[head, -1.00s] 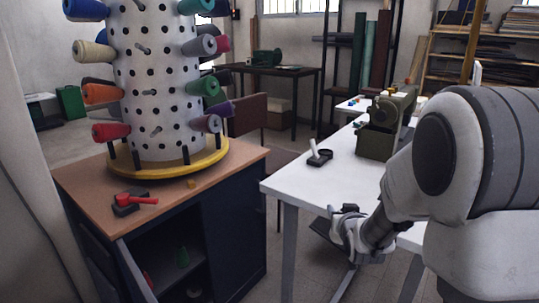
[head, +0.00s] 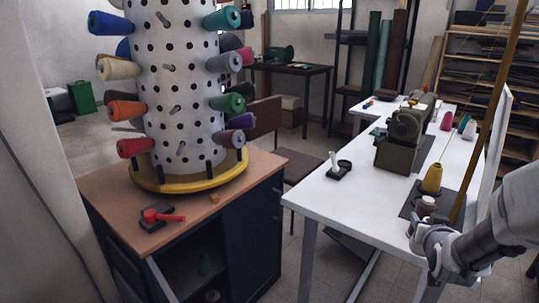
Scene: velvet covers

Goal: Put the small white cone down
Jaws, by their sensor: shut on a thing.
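My gripper (head: 422,238) is at the lower right in the head view, in front of the white table's right part. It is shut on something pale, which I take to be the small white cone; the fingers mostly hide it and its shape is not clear. The white table (head: 310,197) has bare top to the left of my gripper. Just behind the gripper, a small brown and white spool (head: 427,204) shows at a dark mat (head: 410,197); I cannot tell whether the gripper touches it.
A yellow cone (head: 432,178) and a green sewing machine (head: 397,152) stand farther back on the table. A black holder with a white upright piece (head: 334,160) is at its left. A cabinet (head: 250,235) carries a pegged column (head: 178,100) with several coloured cones. A brown pole (head: 474,130) rises at right.

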